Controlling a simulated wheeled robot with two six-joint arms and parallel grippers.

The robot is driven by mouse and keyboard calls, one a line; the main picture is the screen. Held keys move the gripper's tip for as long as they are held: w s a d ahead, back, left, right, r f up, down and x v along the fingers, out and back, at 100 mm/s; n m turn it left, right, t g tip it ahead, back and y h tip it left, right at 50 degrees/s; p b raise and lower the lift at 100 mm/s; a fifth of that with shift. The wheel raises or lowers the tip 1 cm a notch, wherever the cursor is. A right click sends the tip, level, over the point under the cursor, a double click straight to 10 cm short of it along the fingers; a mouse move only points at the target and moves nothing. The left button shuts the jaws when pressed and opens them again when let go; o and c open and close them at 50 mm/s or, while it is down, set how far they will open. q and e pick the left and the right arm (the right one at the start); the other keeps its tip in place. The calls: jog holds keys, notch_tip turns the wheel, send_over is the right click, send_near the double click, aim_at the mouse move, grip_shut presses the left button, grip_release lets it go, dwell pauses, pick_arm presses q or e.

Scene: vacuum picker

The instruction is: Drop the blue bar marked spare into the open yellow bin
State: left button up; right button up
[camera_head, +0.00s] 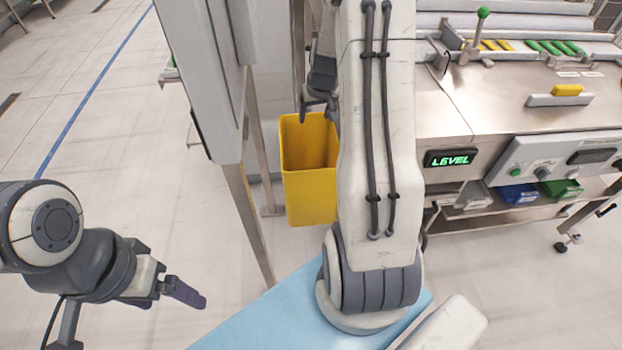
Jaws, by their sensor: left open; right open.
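The open yellow bin (310,195) stands upright on the floor left of the machine, partly covered by my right arm. My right gripper (318,106) is at the bin's far rim, with its dark fingers apart. I see nothing between them, though my arm hides part of this area. My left gripper (172,282) is open and empty over the bare floor at lower left. I cannot make out a blue bar marked spare in this view. The lower inside of the bin is hidden.
A steel machine with a green LEVEL display (450,159) stands at right. Several yellow and green bars (550,47) lie on its top. A yellow piece (567,90) sits on a holder. Blue (519,195) and green (562,189) trays are below. A pale panel (205,75) stands left of the bin.

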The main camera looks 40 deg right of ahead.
jog(key=v, duration=1)
jog(key=shift+p, duration=0.45)
jog(key=shift+f, duration=0.1)
